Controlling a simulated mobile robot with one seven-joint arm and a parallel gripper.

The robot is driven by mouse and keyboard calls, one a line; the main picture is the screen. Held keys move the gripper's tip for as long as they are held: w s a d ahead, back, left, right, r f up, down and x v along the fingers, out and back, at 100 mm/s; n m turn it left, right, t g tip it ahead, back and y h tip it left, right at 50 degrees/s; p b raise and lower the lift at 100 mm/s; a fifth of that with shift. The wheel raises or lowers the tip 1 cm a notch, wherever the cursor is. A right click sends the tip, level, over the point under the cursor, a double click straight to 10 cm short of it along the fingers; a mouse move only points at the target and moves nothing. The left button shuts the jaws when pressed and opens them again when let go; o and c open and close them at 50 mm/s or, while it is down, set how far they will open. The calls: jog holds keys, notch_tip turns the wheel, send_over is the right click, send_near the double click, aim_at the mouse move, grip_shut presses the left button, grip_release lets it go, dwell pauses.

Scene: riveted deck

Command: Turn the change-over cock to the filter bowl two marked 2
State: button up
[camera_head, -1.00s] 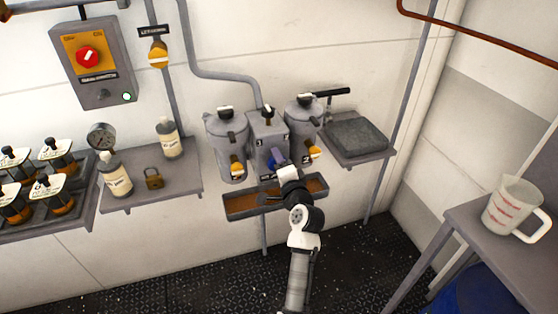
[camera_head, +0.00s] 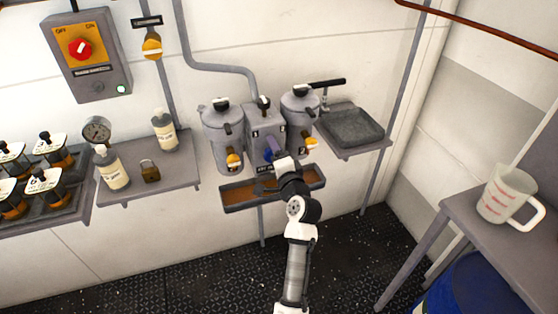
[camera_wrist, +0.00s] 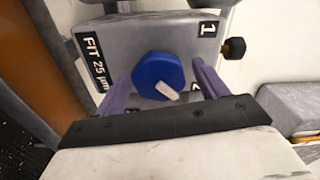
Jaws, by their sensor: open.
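The change-over cock is a grey block (camera_head: 264,128) between two grey lidded filter bowls, a left bowl (camera_head: 224,137) and a right bowl (camera_head: 300,122). The wrist view shows its blue knob (camera_wrist: 157,72) with a white pointer mark toward the lower right of that picture. A "1" plate (camera_wrist: 208,29) sits at the upper right of the block; a second plate beside the right finger is mostly hidden. My gripper (camera_wrist: 160,78) is open, with its purple fingers on either side of the knob. I cannot tell whether they touch it. In the head view my gripper (camera_head: 274,154) is at the block's front.
A rusty drip tray (camera_head: 240,194) lies under the bowls, close below my gripper. Yellow-handled taps (camera_head: 233,159) stick out from the bowls. A jug (camera_head: 508,194) stands on the right table.

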jog(key=b+v, duration=0.3)
jog(key=v, duration=1)
jog(key=shift+s+b, duration=0.35)
jog(key=shift+b, duration=0.05)
jog(key=shift+d, duration=0.1)
